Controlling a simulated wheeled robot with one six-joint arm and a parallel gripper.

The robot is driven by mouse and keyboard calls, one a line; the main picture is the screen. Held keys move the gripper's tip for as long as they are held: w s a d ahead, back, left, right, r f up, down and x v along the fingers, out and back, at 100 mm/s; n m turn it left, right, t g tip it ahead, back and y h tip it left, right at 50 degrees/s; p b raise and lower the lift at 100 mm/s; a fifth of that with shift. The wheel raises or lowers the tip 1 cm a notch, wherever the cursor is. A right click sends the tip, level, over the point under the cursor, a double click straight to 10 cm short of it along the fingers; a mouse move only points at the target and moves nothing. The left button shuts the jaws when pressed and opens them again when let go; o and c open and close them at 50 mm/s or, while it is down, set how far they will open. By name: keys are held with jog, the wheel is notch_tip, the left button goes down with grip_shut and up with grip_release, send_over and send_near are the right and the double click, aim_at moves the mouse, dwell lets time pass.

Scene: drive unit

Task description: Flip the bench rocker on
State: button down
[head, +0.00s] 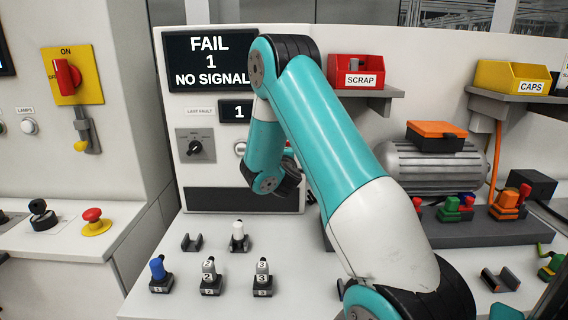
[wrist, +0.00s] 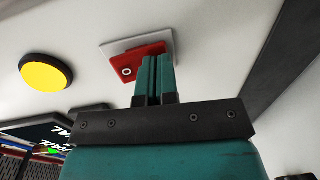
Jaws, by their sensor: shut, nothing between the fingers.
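The bench rocker (wrist: 137,62) shows in the wrist view as a red switch on a white plate, with a white ring mark on its left part. My gripper (wrist: 155,62) is shut and empty, and its teal fingertips overlap the right part of the rocker in the picture. I cannot tell whether they touch it. The fingers hide part of the rocker, so its full tilt is unclear. In the head view my arm reaches to the bench panel, and the gripper and most of the rocker area are hidden behind it.
A yellow round button (wrist: 46,71) sits left of the rocker in the wrist view. In the head view the screen (head: 205,60) reads FAIL 1 NO SIGNAL. A black selector knob (head: 195,147) is on the panel; several small holders stand on the bench below.

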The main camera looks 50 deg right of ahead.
jog(key=s+a+f+b, duration=0.2)
jog(key=s+a+b, duration=0.7)
jog(key=a+b, duration=0.1)
jog(key=shift+a+b, duration=0.25)
jog(key=shift+b, duration=0.5)
jog(key=shift+f, duration=0.1)
